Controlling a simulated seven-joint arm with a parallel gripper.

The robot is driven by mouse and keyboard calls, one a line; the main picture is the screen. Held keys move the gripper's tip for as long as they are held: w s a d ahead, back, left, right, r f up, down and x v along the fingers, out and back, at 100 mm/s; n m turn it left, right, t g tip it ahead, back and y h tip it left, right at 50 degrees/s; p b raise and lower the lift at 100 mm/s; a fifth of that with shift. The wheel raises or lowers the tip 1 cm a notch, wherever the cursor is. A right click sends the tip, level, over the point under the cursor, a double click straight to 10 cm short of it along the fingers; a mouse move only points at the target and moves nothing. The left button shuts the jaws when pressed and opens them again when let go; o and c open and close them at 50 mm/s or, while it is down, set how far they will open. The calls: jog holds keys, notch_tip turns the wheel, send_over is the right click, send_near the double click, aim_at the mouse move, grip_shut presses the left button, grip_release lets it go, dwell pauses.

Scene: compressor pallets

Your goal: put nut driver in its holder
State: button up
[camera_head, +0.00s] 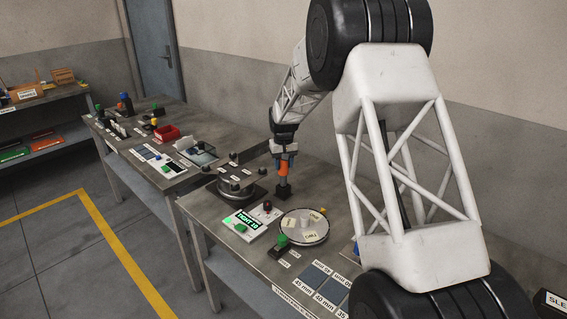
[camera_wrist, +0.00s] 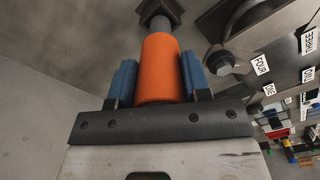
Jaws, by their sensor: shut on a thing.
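The nut driver has an orange handle (camera_head: 284,168) and hangs upright below my gripper (camera_head: 286,152) in the head view. In the wrist view the orange handle (camera_wrist: 160,66) sits between the two blue finger pads of my gripper (camera_wrist: 157,78), which is shut on it. A grey shaft runs from the handle down to a dark angular block (camera_head: 283,191) at the table's back. The block also shows at the top of the wrist view (camera_wrist: 160,9). The lower tip is hidden, so I cannot tell whether it is inside the block or just above it.
A round fixture with labelled posts (camera_head: 236,184) stands left of the driver. In front are a panel with a green display reading "TIGHT" (camera_head: 247,218), a round white tray (camera_head: 304,239) and a green-topped device (camera_head: 281,243). Dark labelled pads (camera_head: 317,275) lie nearer the front edge.

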jog(key=o, duration=1.1)
notch_tip(320, 180, up, 12)
jog(key=shift+r, duration=0.6)
dwell(0.4)
